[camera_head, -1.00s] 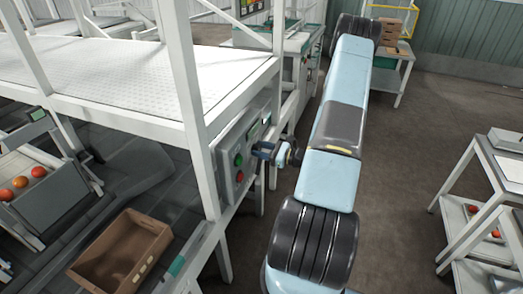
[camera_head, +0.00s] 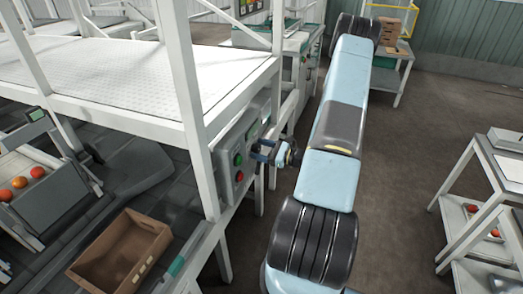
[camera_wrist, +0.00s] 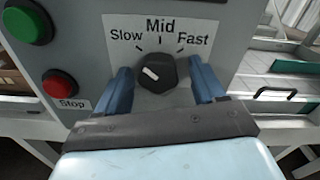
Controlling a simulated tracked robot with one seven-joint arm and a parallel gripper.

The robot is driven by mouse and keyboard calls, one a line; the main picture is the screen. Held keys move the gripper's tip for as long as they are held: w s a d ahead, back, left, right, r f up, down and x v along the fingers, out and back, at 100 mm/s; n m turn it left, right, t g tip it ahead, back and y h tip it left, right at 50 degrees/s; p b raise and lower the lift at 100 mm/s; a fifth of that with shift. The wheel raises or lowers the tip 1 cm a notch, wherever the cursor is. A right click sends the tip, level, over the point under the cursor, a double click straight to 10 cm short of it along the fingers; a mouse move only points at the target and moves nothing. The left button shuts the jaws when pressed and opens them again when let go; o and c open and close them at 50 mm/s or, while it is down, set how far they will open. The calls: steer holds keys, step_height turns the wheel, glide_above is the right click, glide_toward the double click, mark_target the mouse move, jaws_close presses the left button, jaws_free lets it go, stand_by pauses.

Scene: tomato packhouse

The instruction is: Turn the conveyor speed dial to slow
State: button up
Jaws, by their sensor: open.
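The speed dial (camera_wrist: 165,76) is a round black knob on the grey control panel (camera_wrist: 228,30). Labels Slow, Mid and Fast arc above it from left to right. Its white mark lies on the left part of the knob and points left and slightly up, toward the Slow side. My gripper (camera_wrist: 161,84) is open, with one blue finger left of the dial and one right of it. Gaps show between the knob and the fingers. In the head view my gripper (camera_head: 264,152) is at the face of the panel (camera_head: 226,172), and the dial cannot be made out.
A green button (camera_wrist: 27,22) and a red Stop button (camera_wrist: 59,84) sit left of the dial. A white frame post (camera_head: 196,135) stands beside the panel. A brown crate (camera_head: 150,232) is at lower left. The floor right of my arm is open up to a white trolley (camera_head: 470,195).

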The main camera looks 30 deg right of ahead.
steer(key=shift+s, duration=0.1)
steer(key=v, duration=1.3)
steer(key=shift+s+d, duration=0.2)
steer(key=shift+d, duration=0.05)
steer(key=a+r+n+g, duration=1.35)
steer(key=a+r, duration=0.45)
steer(key=r, duration=0.2)
steer(key=s+a+r+n+t+h, duration=0.2)
steer(key=s+a+r+n+h, duration=0.2)
steer(key=r, duration=0.5)
steer(key=s+a+r+n+t+h, duration=0.3)
steer(key=s+r+n+h, duration=0.4)
steer(key=s, duration=0.4)
step_height(320, 180, up, 3)
steer(key=shift+a+f+n, duration=0.2)
steer(key=shift+a+n, duration=0.35)
steer(key=shift+a, duration=0.3)
